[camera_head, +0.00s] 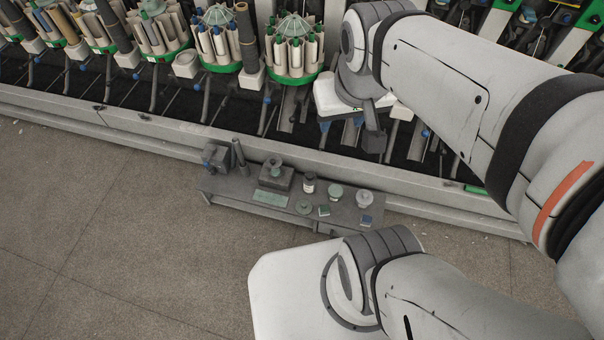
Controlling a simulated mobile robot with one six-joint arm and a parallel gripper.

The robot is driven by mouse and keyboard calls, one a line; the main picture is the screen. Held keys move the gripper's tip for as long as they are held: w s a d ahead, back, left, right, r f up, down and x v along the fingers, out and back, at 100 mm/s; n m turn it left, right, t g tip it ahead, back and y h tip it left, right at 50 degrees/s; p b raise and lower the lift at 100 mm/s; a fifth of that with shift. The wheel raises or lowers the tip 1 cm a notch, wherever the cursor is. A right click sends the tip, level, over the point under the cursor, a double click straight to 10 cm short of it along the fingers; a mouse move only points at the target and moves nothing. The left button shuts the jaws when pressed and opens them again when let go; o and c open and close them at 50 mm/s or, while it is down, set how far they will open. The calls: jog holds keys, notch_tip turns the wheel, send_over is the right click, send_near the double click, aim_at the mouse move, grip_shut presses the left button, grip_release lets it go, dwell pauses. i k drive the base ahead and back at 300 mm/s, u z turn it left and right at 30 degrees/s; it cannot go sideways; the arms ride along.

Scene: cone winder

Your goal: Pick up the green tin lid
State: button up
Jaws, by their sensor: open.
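A low grey bench (240,198) stands on the floor in front of the machine and holds small items. A flat round greenish disc (304,207), which looks like the green tin lid, lies near its front edge. A small round tin with a pale green top (335,191) stands to its right, so I cannot be sure which is the lid. My gripper (358,132) is above and beyond the bench, up and right of the disc, in front of the machine. It is open and apart from the bench items. My wrist partly hides its fingers.
The bench also holds a dark block with a round top (276,178), a green plate (270,198), a dark jar (309,183), a pale pot (365,198) and small square pieces. The winder with green-based bobbin holders (293,50) runs along the back. Floor at left is clear.

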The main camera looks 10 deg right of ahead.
aim_at(304, 206)
jog(key=z, duration=1.85)
jog(key=k, duration=0.85)
jog(key=u, duration=0.95)
jog(key=i, duration=1)
jog(key=u, duration=0.05)
